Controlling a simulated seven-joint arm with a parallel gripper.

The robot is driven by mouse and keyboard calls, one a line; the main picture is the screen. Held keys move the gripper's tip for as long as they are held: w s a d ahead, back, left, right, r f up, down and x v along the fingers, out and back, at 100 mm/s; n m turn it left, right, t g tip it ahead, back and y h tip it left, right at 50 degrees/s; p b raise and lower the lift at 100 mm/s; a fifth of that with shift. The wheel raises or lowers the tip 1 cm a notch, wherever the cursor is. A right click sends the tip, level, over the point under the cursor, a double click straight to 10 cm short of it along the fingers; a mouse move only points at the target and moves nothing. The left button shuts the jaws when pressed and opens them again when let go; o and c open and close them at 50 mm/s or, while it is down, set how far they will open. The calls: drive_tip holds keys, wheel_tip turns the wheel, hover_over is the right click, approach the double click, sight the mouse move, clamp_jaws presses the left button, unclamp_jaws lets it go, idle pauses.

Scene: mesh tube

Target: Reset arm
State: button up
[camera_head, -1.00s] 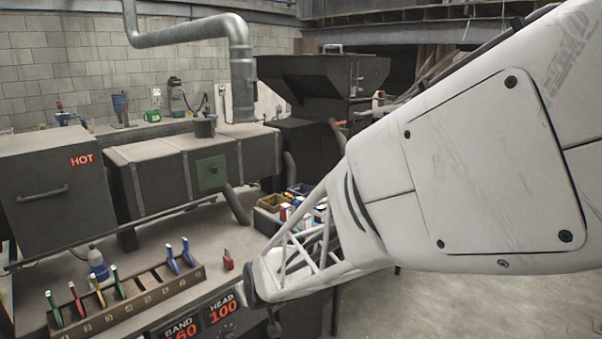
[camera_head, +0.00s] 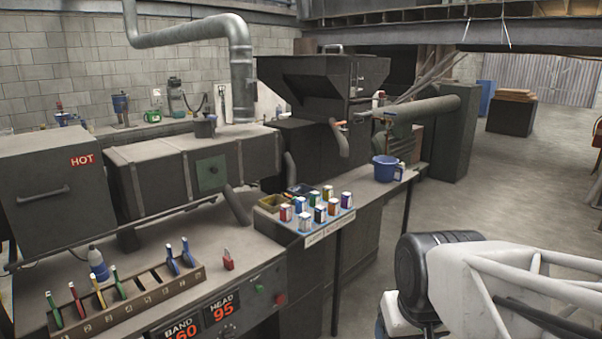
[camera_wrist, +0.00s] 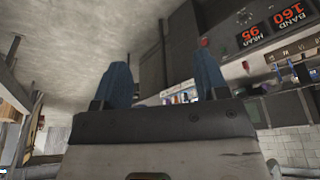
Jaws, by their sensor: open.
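My gripper (camera_wrist: 163,85) shows in the wrist view, with two blue-padded fingers standing well apart and nothing between them. In the head view my white and black arm is at the lower right, out over the floor and clear of the bench; the fingers are not visible there. In the wrist view the room appears upside down, with the floor at the top and the bench and its red display (camera_wrist: 268,26) at the upper right.
The bench holds a slotted rack (camera_head: 130,294) with several coloured-handled tools, a red padlock (camera_head: 228,260), a tray of small cans (camera_head: 300,235) and a blue bucket (camera_head: 384,168). A box marked HOT (camera_head: 55,185) stands at left. Open floor (camera_head: 480,205) lies at right.

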drive_tip(key=shift+m+g, duration=0.4)
drive_tip(key=shift+m, duration=0.1)
drive_tip(key=s, duration=0.1)
drive_tip(key=s+d, duration=0.1)
drive_tip(key=s, duration=0.1)
drive_tip(key=s+d, duration=0.1)
drive_tip(key=shift+s+r, duration=0.2)
drive_tip(key=shift+s, duration=0.05)
